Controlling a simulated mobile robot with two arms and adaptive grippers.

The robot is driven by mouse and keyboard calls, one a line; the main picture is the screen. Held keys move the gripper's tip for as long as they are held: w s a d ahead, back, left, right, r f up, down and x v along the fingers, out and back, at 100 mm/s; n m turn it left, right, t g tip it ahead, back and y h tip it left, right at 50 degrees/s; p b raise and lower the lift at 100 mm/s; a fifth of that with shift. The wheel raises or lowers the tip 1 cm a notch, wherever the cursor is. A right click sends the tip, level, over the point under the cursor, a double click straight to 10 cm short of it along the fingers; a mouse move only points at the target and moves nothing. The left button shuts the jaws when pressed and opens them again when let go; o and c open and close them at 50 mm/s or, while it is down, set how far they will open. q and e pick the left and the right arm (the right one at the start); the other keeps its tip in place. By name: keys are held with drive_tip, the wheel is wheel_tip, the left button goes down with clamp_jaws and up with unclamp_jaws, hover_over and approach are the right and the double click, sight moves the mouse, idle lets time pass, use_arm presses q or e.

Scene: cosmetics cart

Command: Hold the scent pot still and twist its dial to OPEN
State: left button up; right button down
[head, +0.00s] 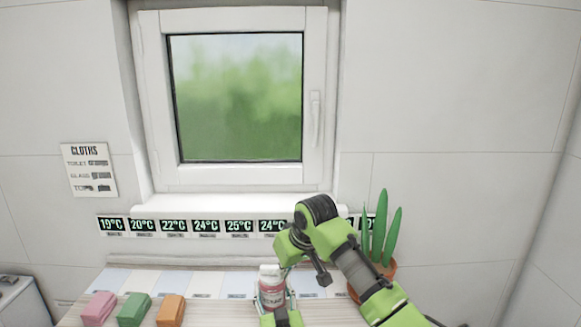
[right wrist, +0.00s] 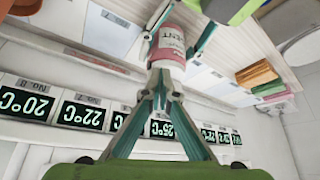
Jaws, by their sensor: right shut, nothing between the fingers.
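The scent pot (head: 271,288), white and pinkish-red with dark lettering, stands upright on the counter below the window. It also shows in the right wrist view (right wrist: 168,45), upside down. My left gripper (head: 277,306) comes from the front edge, its fingers on both sides of the pot and seemingly touching it. My right gripper (head: 287,267) is beside and above the pot's top. In the right wrist view its fingertips (right wrist: 161,77) meet, empty, close to the pot's top end. I cannot tell whether they touch it. The dial's marking cannot be read.
Pink (head: 98,308), green (head: 134,309) and orange (head: 171,310) cloths lie on the left of the counter. A potted plant (head: 378,243) stands close behind my right arm. A row of temperature displays (head: 174,225) runs along the back below the window sill.

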use_arm(q)
drive_tip(key=shift+a, duration=0.1)
use_arm(e)
drive_tip(key=shift+d+f, duration=0.1)
drive_tip(key=shift+d, duration=0.2)
wheel_tip(320, 180, up, 6)
drive_tip(key=shift+s, duration=0.2)
idle(0.4)
use_arm(q)
drive_tip(key=o, duration=1.5)
